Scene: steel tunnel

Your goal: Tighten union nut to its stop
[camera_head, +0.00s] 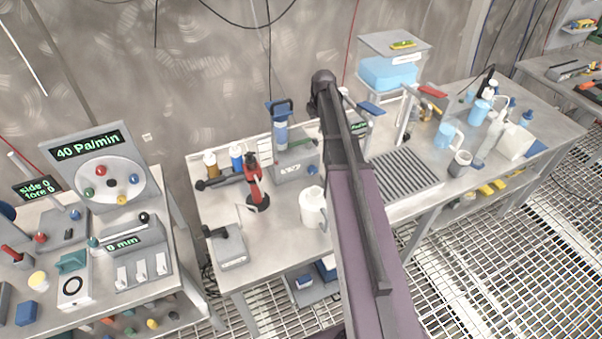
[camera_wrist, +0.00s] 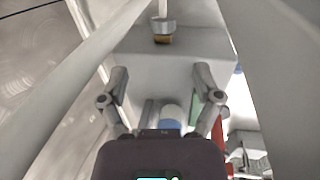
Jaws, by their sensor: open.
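In the wrist view my gripper (camera_wrist: 160,90) is open, its two fingers wide apart with nothing held between them. Beyond the fingertips, near the top of the picture, a grey collar (camera_wrist: 163,24) with a brass-coloured part under it stands out from a pale grey block. It looks like the union nut, but I cannot be sure. It is apart from the fingers. How far it is turned cannot be told. In the head view my arm hides my gripper, and I cannot pick out the nut there.
A steel bench holds a grey box (camera_head: 293,157), a red-handled tool (camera_head: 254,184), a white jug (camera_head: 313,207) and a slatted tray (camera_head: 403,175). Blue cups (camera_head: 447,134) and bottles stand at the right. A gauge panel (camera_head: 101,180) stands at the left. Grated floor lies in front.

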